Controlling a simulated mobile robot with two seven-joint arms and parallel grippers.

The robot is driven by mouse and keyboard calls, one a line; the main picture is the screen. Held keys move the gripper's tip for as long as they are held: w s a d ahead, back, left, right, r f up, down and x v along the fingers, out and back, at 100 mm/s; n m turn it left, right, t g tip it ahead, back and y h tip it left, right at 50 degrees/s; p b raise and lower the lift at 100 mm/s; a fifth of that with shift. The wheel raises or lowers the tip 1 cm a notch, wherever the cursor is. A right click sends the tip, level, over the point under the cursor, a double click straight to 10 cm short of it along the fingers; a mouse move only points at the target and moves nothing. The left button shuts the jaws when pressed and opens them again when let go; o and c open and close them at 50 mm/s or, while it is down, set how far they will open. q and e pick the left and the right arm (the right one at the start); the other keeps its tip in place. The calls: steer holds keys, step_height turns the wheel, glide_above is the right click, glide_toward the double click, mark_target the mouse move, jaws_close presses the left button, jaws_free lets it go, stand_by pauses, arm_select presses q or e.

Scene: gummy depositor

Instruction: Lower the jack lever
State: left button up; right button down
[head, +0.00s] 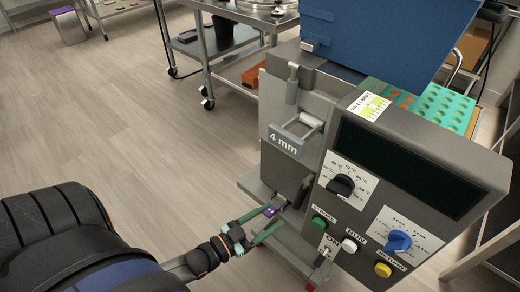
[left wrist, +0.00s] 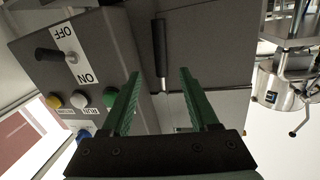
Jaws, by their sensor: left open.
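The gummy depositor (head: 395,165) is a grey machine with a control panel facing right of my left arm. A dark handle, which looks like the jack lever (head: 302,192), stands steeply on its left side, low beside the panel. In the left wrist view the black lever (left wrist: 160,48) appears ahead, between the lines of the two green fingers. My left gripper (head: 274,218) is open and empty, just short of the lever and low beside the machine; its fingers also show in the left wrist view (left wrist: 160,75). The fingers appear apart from the lever. My right gripper is not in view.
An ON/OFF toggle (head: 324,254), green button (head: 319,222), white button (head: 349,245) and yellow button (head: 383,270) sit close to the fingers. A blue hopper (head: 385,35) tops the machine. A wheeled cart (head: 225,45) stands behind. Floor at left is clear.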

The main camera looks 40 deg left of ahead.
arm_select(q)
steer(key=shift+v, duration=1.4)
